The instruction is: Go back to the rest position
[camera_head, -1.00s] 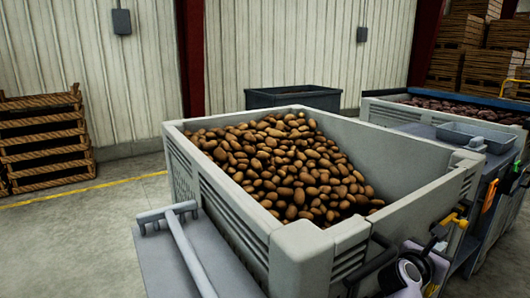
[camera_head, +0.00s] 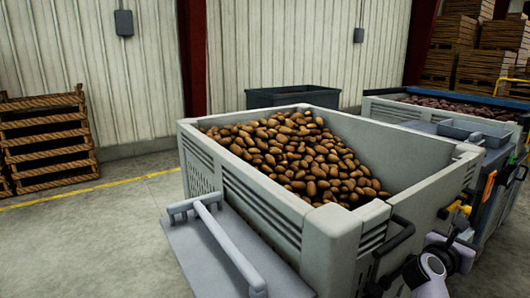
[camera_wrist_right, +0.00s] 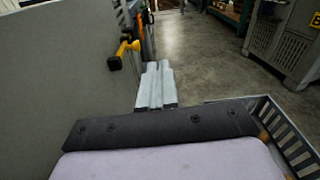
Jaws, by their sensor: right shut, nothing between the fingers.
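My right gripper is at the lower right of the head view, partly hidden, on the white and dark wrist of my right arm beside the large grey bin (camera_head: 340,235). In the right wrist view the two pale fingers of my right gripper (camera_wrist_right: 155,72) are together with nothing between them. They point forward along the side of a grey wall (camera_wrist_right: 60,80), apart from the yellow handle (camera_wrist_right: 123,53). My left gripper is not in view. The bin is heaped with brown potatoes (camera_head: 295,160).
A grey platform with a rail (camera_head: 225,245) adjoins the bin's near left side. A second bin of reddish potatoes (camera_head: 385,107) stands behind at right. A dark tub (camera_head: 290,97) is by the wall. Wooden crates (camera_head: 48,140) are stacked at left. Concrete floor is open at left.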

